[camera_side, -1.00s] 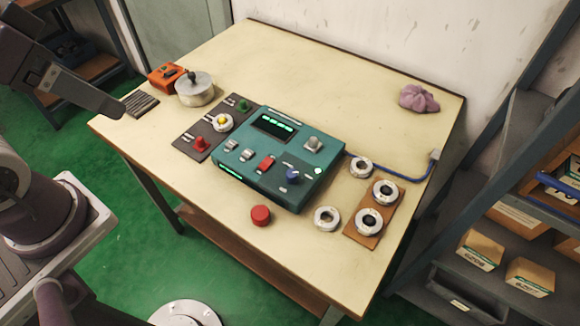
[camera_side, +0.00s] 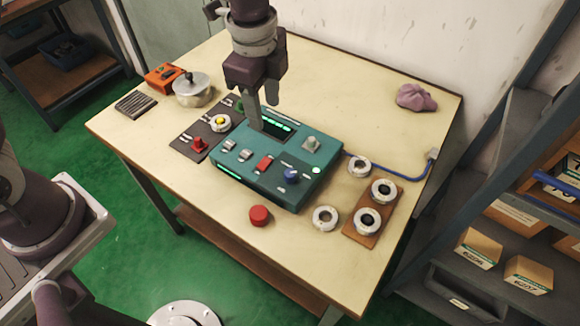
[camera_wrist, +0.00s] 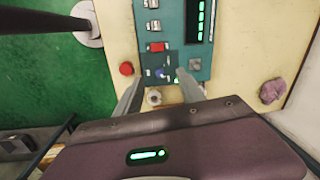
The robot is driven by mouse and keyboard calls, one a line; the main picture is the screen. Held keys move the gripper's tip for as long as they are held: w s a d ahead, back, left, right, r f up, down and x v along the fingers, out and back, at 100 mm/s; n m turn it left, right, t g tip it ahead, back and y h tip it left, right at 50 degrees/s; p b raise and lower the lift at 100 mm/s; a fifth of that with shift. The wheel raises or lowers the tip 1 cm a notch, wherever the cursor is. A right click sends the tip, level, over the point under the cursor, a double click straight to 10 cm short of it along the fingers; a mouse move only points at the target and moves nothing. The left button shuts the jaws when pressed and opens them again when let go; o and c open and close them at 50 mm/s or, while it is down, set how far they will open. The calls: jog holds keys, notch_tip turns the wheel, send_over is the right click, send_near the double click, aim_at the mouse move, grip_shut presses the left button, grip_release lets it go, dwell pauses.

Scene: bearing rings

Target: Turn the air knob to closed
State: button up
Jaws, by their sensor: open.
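A blue knob (camera_side: 291,175) sits on the front right of the teal control box (camera_side: 225,160), with small white marks by it; I cannot read its label. The blue knob also shows in the wrist view (camera_wrist: 161,75), in line between my two fingers. My gripper (camera_side: 263,114) is over the rear left of the box near its display, fingers pointing down, apart and empty. In the side view it stands well to the left of and behind the blue knob. A grey knob (camera_side: 311,143) is behind the blue one.
A red switch (camera_side: 265,163) is left of the blue knob. A red cap (camera_side: 259,215) lies in front of the box. Metal rings (camera_side: 325,218) and a wooden ring holder (camera_side: 359,230) are to the right. A pot (camera_side: 193,91) stands at the left rear. The table's right rear is mostly clear.

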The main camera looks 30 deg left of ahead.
aim_at(290, 172)
jog(key=d+f+m, duration=0.1)
jog(key=f, duration=0.2)
jog(key=w+d+f+m+g, duration=0.1)
jog(key=d+f, duration=0.1)
jog(key=f, duration=0.1)
jog(key=d+f+m, duration=0.1)
jog(key=f+m, duration=0.1)
jog(key=f, duration=0.1)
jog(key=shift+w+d+f, duration=0.3)
jog(key=shift+d+f, duration=0.05)
jog(key=shift+f, duration=0.05)
notch_tip(290, 172, down, 7)
jog(key=shift+s+f, duration=0.1)
jog(key=shift+s, duration=0.05)
grip_shut()
